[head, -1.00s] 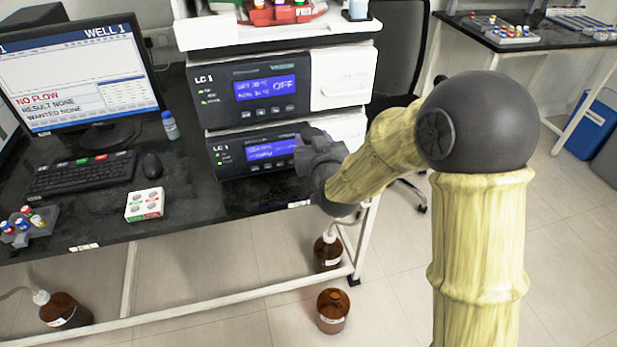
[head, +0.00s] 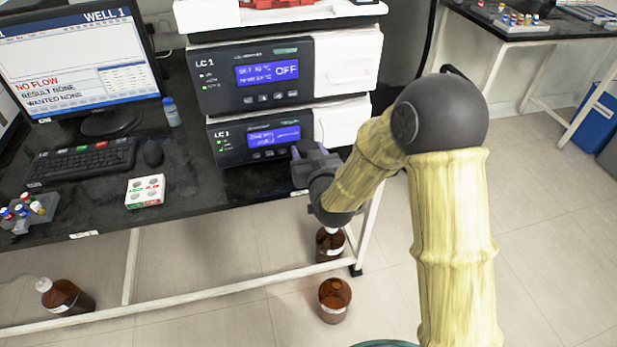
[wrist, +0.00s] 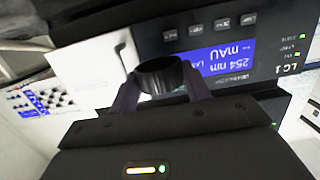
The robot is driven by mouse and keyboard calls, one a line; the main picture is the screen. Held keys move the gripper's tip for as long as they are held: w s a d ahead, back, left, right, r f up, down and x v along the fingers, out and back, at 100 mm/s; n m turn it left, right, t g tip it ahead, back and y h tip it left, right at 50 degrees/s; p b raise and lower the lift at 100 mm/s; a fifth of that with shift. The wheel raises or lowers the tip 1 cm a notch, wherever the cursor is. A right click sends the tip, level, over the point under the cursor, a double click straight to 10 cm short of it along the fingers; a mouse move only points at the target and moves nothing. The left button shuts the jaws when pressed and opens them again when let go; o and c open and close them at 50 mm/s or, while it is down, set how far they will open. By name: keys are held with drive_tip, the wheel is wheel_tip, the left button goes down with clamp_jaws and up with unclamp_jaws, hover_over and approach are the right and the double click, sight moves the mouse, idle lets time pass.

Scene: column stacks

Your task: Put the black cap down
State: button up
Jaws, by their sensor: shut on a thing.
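The black cap (wrist: 161,74) is a short dark ring between my gripper's two fingertips in the wrist view. My gripper (wrist: 160,82) is shut on it, and the cap is held in the air in front of the lower LC 1 unit. In the head view my gripper (head: 312,155) is at the right end of the bench, by the lower unit's right side; the cap cannot be made out there. An open brown bottle (head: 334,300) stands on the floor below, with no cap visible on it.
The black bench (head: 235,195) carries the lower LC 1 unit (head: 222,142), keyboard, mouse and a small white box (head: 145,191). Bare bench lies between the box and the unit. Another brown bottle (head: 330,246) with a tube stands under the bench's right end.

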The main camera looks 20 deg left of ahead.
wheel_tip(320, 180, down, 5)
drive_tip(key=shift+r, duration=0.2)
drive_tip(key=shift+f+b, duration=0.5)
drive_tip(key=shift+f, duration=1.4)
drive_tip(key=shift+f, duration=0.2)
drive_tip(key=o, duration=1)
drive_tip(key=shift+r, duration=0.15)
